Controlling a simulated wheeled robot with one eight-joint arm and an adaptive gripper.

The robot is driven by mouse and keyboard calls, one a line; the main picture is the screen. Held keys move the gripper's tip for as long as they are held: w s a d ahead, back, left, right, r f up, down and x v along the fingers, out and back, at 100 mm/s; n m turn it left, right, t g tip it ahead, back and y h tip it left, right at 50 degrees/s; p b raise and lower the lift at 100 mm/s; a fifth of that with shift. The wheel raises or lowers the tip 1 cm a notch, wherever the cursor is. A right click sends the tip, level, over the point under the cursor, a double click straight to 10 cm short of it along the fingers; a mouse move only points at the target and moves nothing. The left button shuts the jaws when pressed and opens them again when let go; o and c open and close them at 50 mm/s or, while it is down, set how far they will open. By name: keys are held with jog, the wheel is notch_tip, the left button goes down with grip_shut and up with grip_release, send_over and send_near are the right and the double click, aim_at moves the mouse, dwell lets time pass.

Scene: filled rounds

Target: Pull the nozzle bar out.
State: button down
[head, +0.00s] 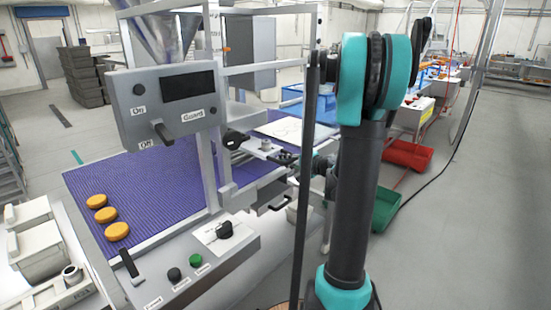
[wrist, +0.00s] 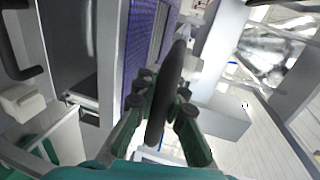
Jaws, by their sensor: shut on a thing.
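The nozzle bar (head: 263,152) is a short grey metal bar with a small round fitting on top. In the head view it sits low at the right side of the machine frame, above the belt, with a black knob towards its left end. My gripper (head: 297,163) is at the bar's right end, partly hidden by a dark upright link. In the wrist view my gripper (wrist: 165,112) has its dark fingers closed on both sides of a long rounded black handle (wrist: 170,85). How the handle joins the bar is hidden.
The control panel (head: 168,100) and metal frame post (head: 205,165) stand left of the bar. The purple belt (head: 145,190) carries orange rounds (head: 117,231). A lower button box (head: 190,262) is in front. Red (head: 408,155) and green crates stand on the floor at right.

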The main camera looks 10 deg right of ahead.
jog(key=shift+s+d, duration=0.15)
jog(key=shift+s, duration=0.1)
jog(key=c, duration=1.7)
grip_release()
jog(key=v, duration=1.2)
